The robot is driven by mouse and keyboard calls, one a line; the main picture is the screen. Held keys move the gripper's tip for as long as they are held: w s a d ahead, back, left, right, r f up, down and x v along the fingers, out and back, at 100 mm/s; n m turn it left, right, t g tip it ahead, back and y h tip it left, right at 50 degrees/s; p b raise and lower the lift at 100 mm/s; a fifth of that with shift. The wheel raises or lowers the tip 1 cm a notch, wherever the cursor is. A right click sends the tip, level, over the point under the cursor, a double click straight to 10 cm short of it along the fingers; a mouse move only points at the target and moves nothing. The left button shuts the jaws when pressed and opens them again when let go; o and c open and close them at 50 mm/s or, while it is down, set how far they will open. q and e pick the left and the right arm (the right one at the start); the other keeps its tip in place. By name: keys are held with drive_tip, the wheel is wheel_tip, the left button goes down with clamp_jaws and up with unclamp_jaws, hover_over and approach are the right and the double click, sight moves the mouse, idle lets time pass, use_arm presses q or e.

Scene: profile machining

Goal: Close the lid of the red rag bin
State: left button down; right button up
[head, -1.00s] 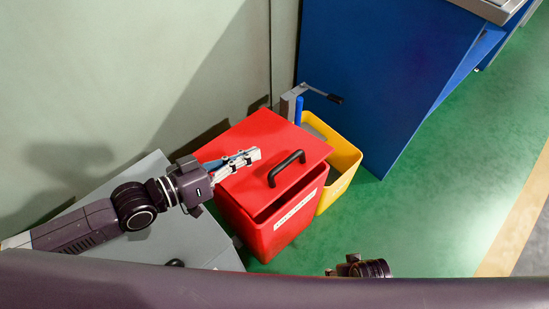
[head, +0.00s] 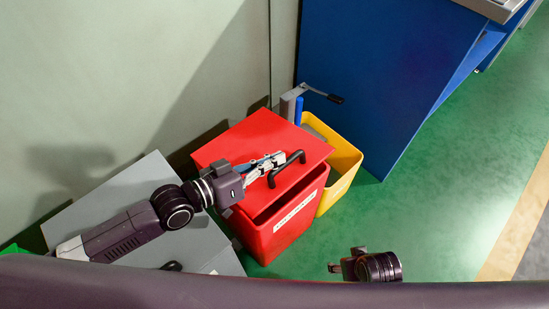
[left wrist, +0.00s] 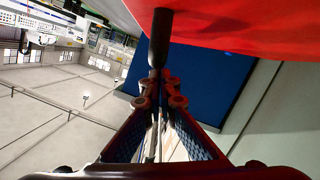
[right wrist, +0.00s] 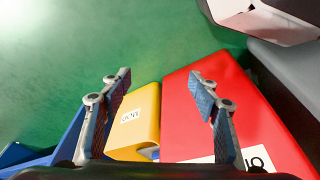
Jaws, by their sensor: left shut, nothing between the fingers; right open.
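The red rag bin (head: 285,232) stands on the green floor with a white label on its front. Its red lid (head: 250,138) lies over the top, with a dark gap along the front edge, so it is slightly raised there. A black handle (head: 287,168) sits on the lid; in the left wrist view the handle (left wrist: 160,38) is just ahead of the fingers. My left gripper (head: 280,160) is shut and empty, over the lid and close beside the handle; contact is unclear. My right gripper (right wrist: 165,85) is open and empty, facing the red bin in the right wrist view.
A yellow bin (head: 345,160) stands right behind the red one. A blue cabinet (head: 385,75) rises at the back right. A grey box (head: 130,190) lies under my left arm, and a pale wall (head: 130,70) is behind. Green floor (head: 430,210) is open on the right.

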sight(272, 175)
use_arm(q)
drive_tip(key=shift+s+d+f, duration=0.1)
drive_tip(key=shift+f, duration=0.3)
drive_tip(key=shift+s+d+f+b, duration=0.25)
drive_tip(key=shift+s+f+b, duration=0.05)
drive_tip(key=shift+f, duration=0.4)
drive_tip(key=shift+s+d+f+b, duration=0.25)
drive_tip(key=shift+f, duration=0.45)
use_arm(e)
drive_tip(key=shift+w+r, duration=0.15)
drive_tip(key=shift+r, duration=0.75)
drive_tip(key=shift+w+r, duration=0.1)
drive_tip(key=shift+r, duration=0.8)
